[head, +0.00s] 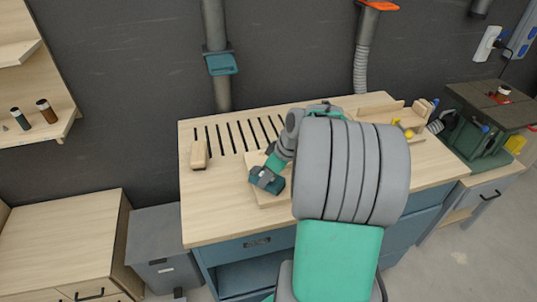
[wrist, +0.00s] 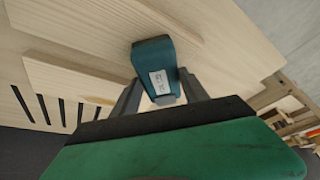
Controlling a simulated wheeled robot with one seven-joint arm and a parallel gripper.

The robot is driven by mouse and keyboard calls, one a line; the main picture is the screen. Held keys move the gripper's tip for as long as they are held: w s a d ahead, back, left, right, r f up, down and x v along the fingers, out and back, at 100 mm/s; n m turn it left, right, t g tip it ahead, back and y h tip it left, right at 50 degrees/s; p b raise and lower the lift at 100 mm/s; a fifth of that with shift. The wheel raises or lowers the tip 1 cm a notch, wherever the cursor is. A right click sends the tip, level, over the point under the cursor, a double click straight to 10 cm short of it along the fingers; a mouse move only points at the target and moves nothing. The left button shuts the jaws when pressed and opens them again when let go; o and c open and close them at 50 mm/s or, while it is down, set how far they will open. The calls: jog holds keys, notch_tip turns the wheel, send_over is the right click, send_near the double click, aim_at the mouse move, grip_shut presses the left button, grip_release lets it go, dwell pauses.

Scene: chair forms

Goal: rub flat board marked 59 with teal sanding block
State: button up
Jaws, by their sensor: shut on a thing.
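The teal sanding block (wrist: 153,58) is held between the two fingers of my gripper (wrist: 160,88) in the wrist view. It has a white label with print too small to read. In the head view my gripper (head: 268,178) is over a flat pale wooden board (head: 262,198) on the workbench. The board also shows beyond the block in the wrist view (wrist: 75,78). I can see no number on it, and my arm hides part of it. I cannot tell whether the block touches the board.
The slotted workbench (head: 215,220) has a small wooden block (head: 199,155) at its left. A wooden rack with small items (head: 398,120) stands at the back right, beside a green machine (head: 485,120). The bench's front left is clear.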

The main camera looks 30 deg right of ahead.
notch_tip(320, 180, up, 3)
jog(key=shift+s+d+r+p, duration=0.1)
jog(key=shift+p, duration=0.35)
jog(key=shift+r+p, duration=1.55)
jog(key=shift+r, duration=0.75)
